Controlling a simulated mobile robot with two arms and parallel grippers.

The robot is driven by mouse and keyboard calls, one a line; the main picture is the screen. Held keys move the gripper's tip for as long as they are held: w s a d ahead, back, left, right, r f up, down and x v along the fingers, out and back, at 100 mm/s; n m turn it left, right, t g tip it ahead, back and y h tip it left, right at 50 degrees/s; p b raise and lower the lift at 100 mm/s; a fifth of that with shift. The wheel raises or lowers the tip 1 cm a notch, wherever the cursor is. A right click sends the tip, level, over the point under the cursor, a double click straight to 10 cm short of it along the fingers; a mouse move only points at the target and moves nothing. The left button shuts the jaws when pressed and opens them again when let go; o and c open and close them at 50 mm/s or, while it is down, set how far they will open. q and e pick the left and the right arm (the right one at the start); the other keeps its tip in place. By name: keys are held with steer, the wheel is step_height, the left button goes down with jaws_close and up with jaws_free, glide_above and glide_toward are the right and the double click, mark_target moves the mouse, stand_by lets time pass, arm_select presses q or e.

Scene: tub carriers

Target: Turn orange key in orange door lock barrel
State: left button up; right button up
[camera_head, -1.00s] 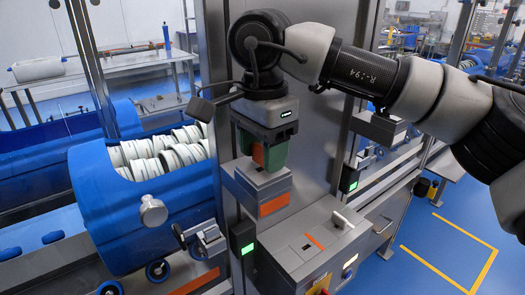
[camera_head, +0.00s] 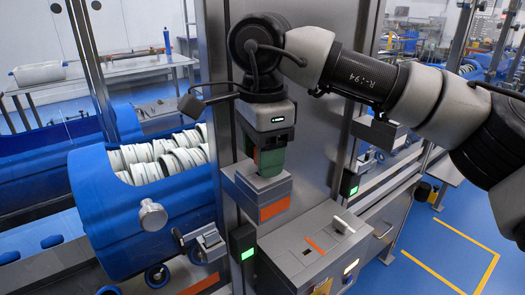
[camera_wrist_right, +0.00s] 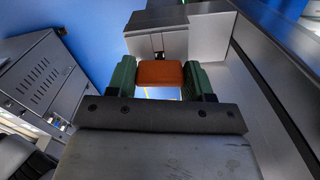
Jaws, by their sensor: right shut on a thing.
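My right gripper (camera_head: 266,160) is above the grey lock housing with an orange stripe (camera_head: 272,207), which is fixed to the steel door panel (camera_head: 310,90). In the right wrist view the green fingers of my right gripper (camera_wrist_right: 159,75) are shut on the orange key (camera_wrist_right: 160,73), one finger at each side of its head. The key's far end meets the grey lock housing (camera_wrist_right: 160,42); how deep it sits in the barrel is hidden. In the head view the fingers largely hide the key. My left gripper is not in view.
A grey box with an orange slot (camera_head: 315,243) and a white-handled key switch (camera_head: 343,225) stands just below right. A blue tub carrier (camera_head: 120,205) holding several white rings is at left. Green-lit units (camera_head: 243,245) flank the door. Blue floor lies open at right.

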steer(key=shift+n, duration=0.7)
steer(key=o, duration=1)
steer(key=shift+o, duration=0.2)
